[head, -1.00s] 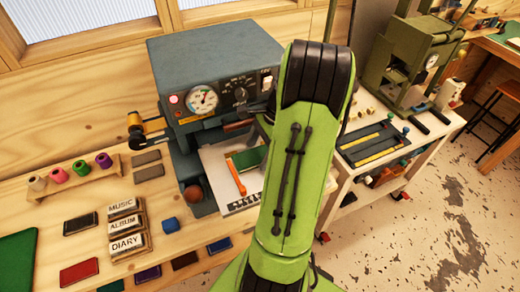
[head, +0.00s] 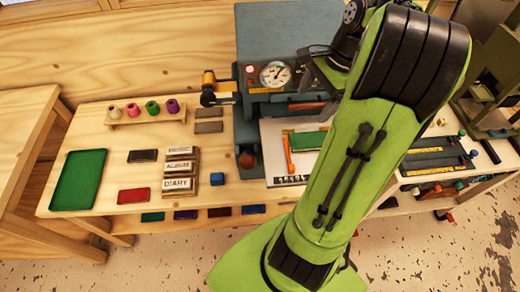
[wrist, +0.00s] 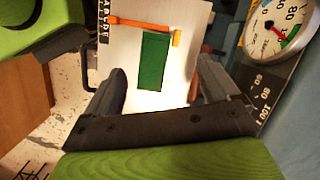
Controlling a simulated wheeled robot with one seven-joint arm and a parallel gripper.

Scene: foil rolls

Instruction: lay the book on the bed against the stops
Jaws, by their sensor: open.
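A green book (head: 308,141) lies flat on the white bed (head: 272,168) of the press. In the wrist view the book (wrist: 153,62) lies on the bed (wrist: 188,17) with its end close to the orange stop (wrist: 140,22) and a corner by the yellow stop (wrist: 177,38). A thin gap seems to show at the orange stop; contact is hard to tell. My gripper (wrist: 156,90) is open and empty, above the bed. In the head view my gripper (head: 322,74) is beside the press front, partly hidden by my arm.
The grey press (head: 262,45) with its gauge (head: 275,74) stands close behind the bed. Left are a green tray (head: 78,180), a red book (head: 133,195), a black block (head: 142,155), labelled blocks (head: 180,168) and a spool rack (head: 142,114). Bare bench lies between them.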

